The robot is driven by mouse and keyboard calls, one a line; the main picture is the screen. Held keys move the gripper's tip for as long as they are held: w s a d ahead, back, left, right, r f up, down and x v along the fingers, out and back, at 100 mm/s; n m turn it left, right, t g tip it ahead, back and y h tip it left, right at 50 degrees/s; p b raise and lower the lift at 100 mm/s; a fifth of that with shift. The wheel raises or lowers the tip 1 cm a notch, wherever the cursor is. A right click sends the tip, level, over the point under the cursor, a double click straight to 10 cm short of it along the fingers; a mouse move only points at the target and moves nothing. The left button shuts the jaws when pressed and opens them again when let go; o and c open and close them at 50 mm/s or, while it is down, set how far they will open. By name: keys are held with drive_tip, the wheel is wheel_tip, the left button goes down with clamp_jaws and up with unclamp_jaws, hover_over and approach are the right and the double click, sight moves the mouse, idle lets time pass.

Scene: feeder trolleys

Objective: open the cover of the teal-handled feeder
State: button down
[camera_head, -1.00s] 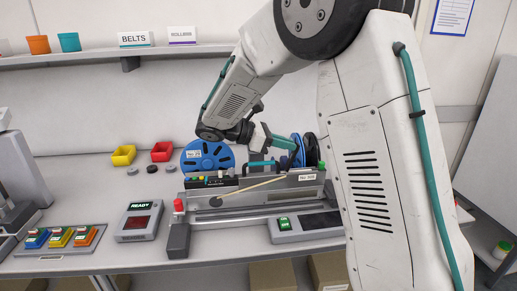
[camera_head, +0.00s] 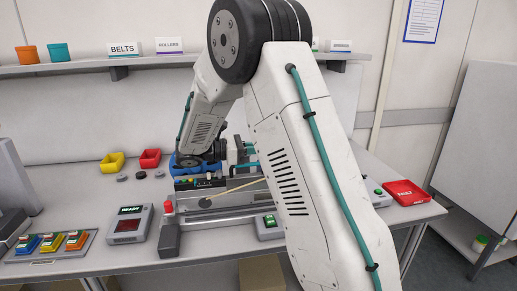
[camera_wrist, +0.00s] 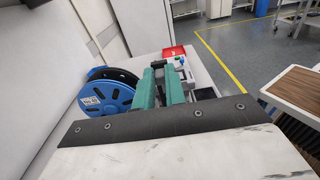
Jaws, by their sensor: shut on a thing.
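The feeder (camera_head: 205,195) stands on the bench, a long grey unit with small coloured buttons on top. Its teal handle (camera_head: 246,165) shows just below my gripper (camera_head: 246,150). In the wrist view my gripper (camera_wrist: 160,70) points away with its two teal fingers close together. The gripper is shut on the teal handle, but the fingers hide most of the contact. A blue reel (camera_wrist: 105,98) is left of the fingers in the wrist view. In the head view my wrist covers much of a blue reel (camera_head: 181,160). My arm hides the feeder's right end.
A READY box (camera_head: 128,225) and a red-topped post (camera_head: 169,225) stand in front of the feeder. Yellow (camera_head: 111,162) and red (camera_head: 150,159) bins sit behind left. A red tray (camera_head: 405,193) lies at the bench's right end. A shelf (camera_head: 90,67) runs above.

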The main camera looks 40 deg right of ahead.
drive_tip(key=c, duration=1.4)
unclamp_jaws()
drive_tip(key=shift+c, duration=0.2)
drive_tip(key=shift+v, duration=3.9)
drive_tip(key=shift+c, duration=0.3)
